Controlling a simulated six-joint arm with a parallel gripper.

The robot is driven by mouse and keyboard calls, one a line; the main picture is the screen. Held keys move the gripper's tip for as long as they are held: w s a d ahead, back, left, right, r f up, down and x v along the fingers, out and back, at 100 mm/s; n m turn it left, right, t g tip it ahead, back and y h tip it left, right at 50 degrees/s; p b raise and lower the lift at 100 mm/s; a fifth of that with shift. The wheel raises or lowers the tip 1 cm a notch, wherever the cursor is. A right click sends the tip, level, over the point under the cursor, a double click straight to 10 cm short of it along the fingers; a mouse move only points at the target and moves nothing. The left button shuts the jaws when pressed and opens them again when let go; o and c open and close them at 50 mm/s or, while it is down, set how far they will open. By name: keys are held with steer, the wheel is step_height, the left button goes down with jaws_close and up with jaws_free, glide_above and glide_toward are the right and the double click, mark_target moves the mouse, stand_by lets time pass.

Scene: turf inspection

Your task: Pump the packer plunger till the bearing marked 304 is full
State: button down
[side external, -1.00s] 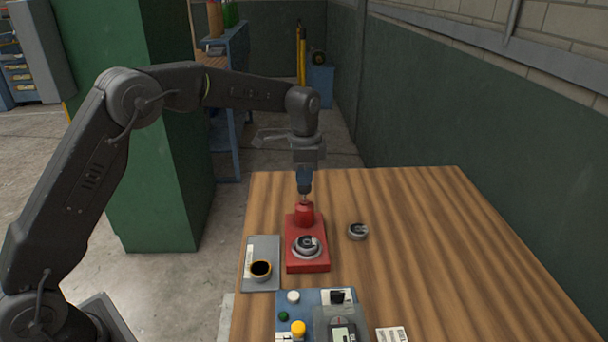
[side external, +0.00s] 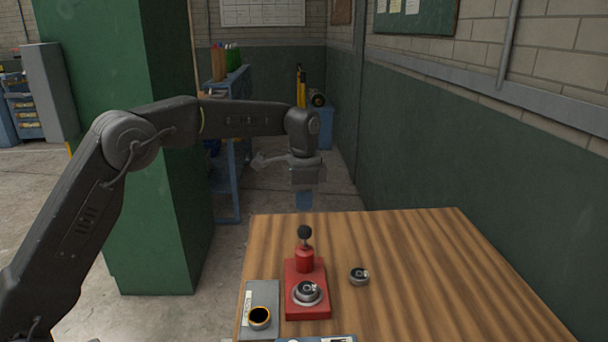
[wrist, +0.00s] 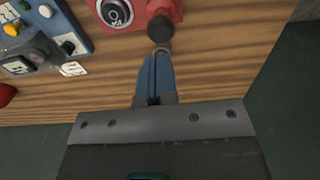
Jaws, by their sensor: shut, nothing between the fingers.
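The red packer (side external: 305,262) stands on the wooden table, with its black-knobbed plunger (side external: 304,232) raised. A grey ring bearing (side external: 306,293) with a dark centre sits on the packer's base. Its marking is too small to read, and I cannot tell how full it is. A second, similar bearing (side external: 359,276) lies on the table to the right. My gripper (side external: 304,205) is shut and empty, above the plunger knob and apart from it. In the wrist view, the shut blue fingers (wrist: 157,58) point toward the black knob (wrist: 160,28), and the packer's bearing (wrist: 115,12) is cut by the top edge.
A blue panel (wrist: 45,25) with buttons and a meter stands in front. The table's right side (side external: 430,270) is clear. A green column (side external: 160,200) stands behind my arm.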

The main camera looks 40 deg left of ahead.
mark_target(305, 227)
step_height(305, 227, up, 7)
stand_by(0.3)
stand_by(1.2)
steer(key=shift+w+r, duration=0.15)
steer(key=shift+r, duration=0.75)
step_height(305, 227, down, 14)
steer(key=shift+f, duration=0.1)
stand_by(0.3)
